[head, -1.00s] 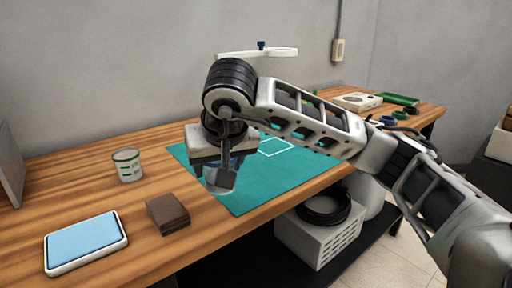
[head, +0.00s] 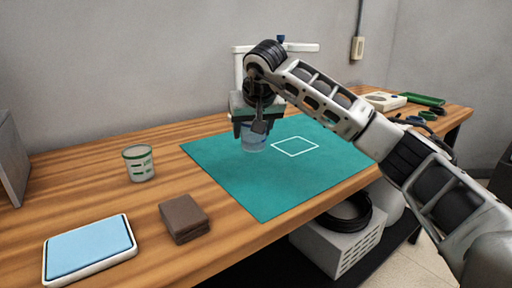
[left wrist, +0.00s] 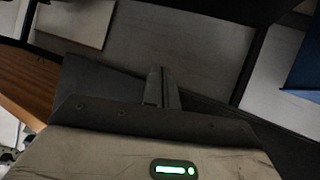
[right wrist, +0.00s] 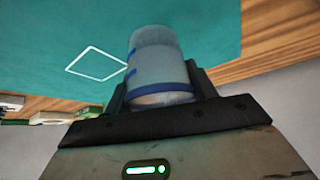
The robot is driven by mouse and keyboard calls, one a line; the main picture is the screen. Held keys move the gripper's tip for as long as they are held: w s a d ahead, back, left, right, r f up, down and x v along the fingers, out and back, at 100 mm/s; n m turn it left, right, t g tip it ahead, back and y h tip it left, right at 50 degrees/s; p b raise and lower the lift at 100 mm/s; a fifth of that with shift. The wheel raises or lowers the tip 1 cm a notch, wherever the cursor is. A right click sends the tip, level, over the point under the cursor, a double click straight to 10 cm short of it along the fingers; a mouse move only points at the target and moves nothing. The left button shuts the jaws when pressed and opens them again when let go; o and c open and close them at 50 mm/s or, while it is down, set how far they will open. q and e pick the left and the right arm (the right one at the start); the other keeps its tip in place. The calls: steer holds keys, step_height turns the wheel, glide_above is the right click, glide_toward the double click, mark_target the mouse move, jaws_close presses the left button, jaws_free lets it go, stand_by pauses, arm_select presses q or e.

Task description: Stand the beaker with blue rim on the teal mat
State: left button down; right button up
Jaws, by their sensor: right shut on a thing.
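The beaker with blue rim (head: 254,141) is translucent and roughly upright in the head view, over the teal mat (head: 250,190). In the right wrist view the beaker (right wrist: 157,55) sits between the fingers, with a blue band near them. My right gripper (head: 256,125) is shut on it. I cannot tell whether its base touches the mat. A white square outline (head: 295,147) is on the mat to the right of the beaker. My left gripper (left wrist: 161,88) shows only in the left wrist view, its fingers together and empty.
A green-rimmed beaker (head: 139,164) stands on the wooden table (head: 90,190) left of the mat. A brown block (head: 184,218) and a blue-topped tray (head: 90,247) lie in front. A white stand (head: 238,70) rises behind my right gripper. The mat's front part is clear.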

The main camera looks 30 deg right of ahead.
mark_target(255, 145)
steer(key=shift+w+d+f, duration=0.35)
steer(key=shift+d+f, duration=0.2)
steer(key=shift+f, duration=0.25)
arm_select(q)
steer(key=shift+w+d+f+b, duration=0.1)
steer(key=shift+f+b, duration=0.1)
steer(key=shift+f, duration=0.2)
steer(key=shift+w+d+f+b, duration=0.1)
steer(key=shift+f+b, duration=0.05)
steer(key=shift+f, duration=0.2)
arm_select(e)
steer(key=shift+w+d+f, duration=0.1)
steer(key=shift+f, duration=1.55)
steer(key=shift+f, duration=0.1)
steer(key=o, duration=1)
steer(key=shift+o, duration=0.2)
arm_select(q)
steer(key=shift+r, duration=0.1)
